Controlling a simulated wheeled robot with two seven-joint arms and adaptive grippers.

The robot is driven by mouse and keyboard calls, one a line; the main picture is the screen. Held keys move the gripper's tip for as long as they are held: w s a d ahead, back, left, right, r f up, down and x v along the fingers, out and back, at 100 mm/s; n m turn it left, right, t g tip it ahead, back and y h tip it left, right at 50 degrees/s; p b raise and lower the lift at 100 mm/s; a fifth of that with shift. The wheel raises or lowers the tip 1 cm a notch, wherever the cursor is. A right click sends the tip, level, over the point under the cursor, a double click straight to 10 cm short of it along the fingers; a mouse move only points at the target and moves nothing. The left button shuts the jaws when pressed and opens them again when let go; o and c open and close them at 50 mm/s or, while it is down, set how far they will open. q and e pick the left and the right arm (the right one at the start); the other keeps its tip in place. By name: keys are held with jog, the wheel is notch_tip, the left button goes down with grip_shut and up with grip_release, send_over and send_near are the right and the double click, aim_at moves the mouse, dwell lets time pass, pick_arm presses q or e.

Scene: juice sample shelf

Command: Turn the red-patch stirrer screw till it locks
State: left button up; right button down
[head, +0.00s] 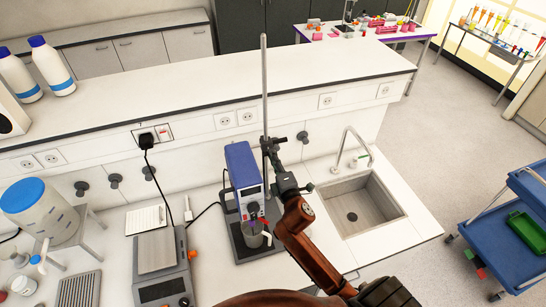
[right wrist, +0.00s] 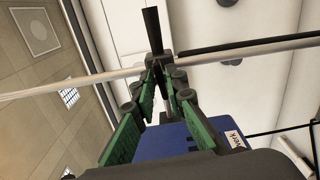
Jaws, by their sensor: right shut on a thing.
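The blue overhead stirrer (head: 243,165) stands on the bench, mounted on a tall grey rod (head: 264,85). Dark clamp parts sit on the rod behind it. My right gripper (head: 273,150) reaches them from the front right. In the right wrist view its green fingers (right wrist: 160,70) close together on a dark screw part at the rod, mostly hidden between the fingertips. A black bar (right wrist: 151,25) sticks up beyond the rod there. The stirrer's blue housing (right wrist: 175,145) lies below the fingers. I cannot make out a red patch on the screw. My left gripper is not in view.
A metal vessel (head: 256,238) stands under the stirrer. The raised white shelf (head: 200,72) runs behind the rod. A black cable (head: 152,185) hangs left of the stirrer.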

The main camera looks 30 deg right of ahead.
jog(key=shift+m, duration=0.6)
jog(key=c, duration=2)
grip_release()
jog(key=v, duration=1.2)
jog(key=shift+a, duration=0.1)
